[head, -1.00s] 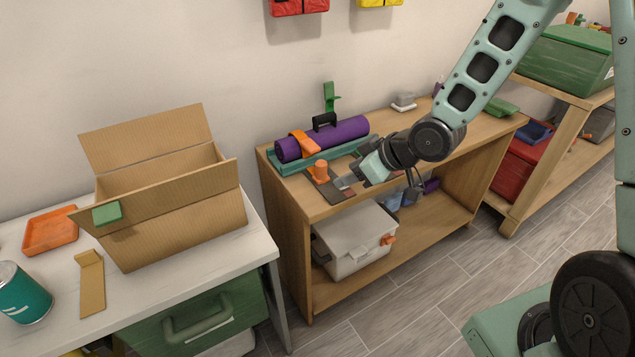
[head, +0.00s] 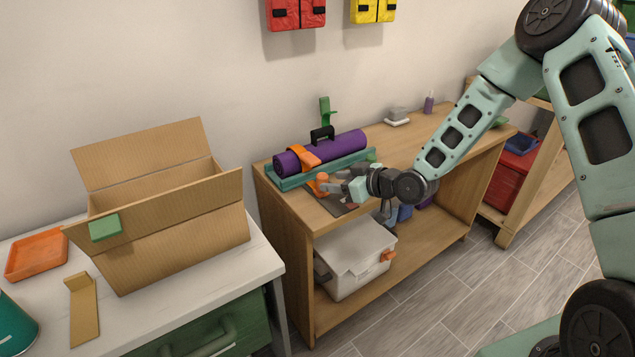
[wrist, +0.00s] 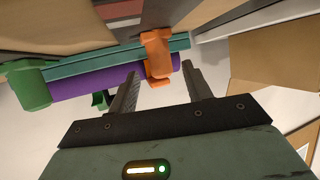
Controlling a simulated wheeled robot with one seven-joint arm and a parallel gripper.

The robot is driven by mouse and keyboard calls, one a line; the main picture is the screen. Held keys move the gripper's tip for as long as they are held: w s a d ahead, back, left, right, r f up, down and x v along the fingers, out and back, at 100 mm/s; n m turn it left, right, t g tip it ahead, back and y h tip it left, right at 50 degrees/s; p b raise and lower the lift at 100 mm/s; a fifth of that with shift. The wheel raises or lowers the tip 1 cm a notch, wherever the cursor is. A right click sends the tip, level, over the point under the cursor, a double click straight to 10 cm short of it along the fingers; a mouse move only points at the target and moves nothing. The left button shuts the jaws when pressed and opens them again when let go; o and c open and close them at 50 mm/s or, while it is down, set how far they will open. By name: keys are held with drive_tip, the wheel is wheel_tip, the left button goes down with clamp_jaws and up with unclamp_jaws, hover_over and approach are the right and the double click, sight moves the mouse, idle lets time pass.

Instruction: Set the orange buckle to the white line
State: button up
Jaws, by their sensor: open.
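The orange buckle (head: 303,158) is wrapped around the left part of a purple roll (head: 345,145), which lies in a teal tray (head: 290,182) on the wooden rack's top. In the wrist view the buckle (wrist: 157,50) crosses the teal edge and the purple roll. My gripper (head: 337,187) is open and empty, in front of the tray beside an orange knob (head: 321,180). In the wrist view my gripper's fingertips (wrist: 160,73) stand to either side of the buckle's lower end, with a gap still seen ahead. I cannot make out a white line.
A dark board (head: 336,204) lies under the knob. Green (head: 325,110) and black (head: 322,134) pieces stand by the roll. A lidded grey box (head: 355,255) sits on the lower shelf. An open cardboard box (head: 190,230) stands on the white table at left. The rack top's right part is fairly clear.

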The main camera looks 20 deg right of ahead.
drive_tip(key=x, duration=0.7)
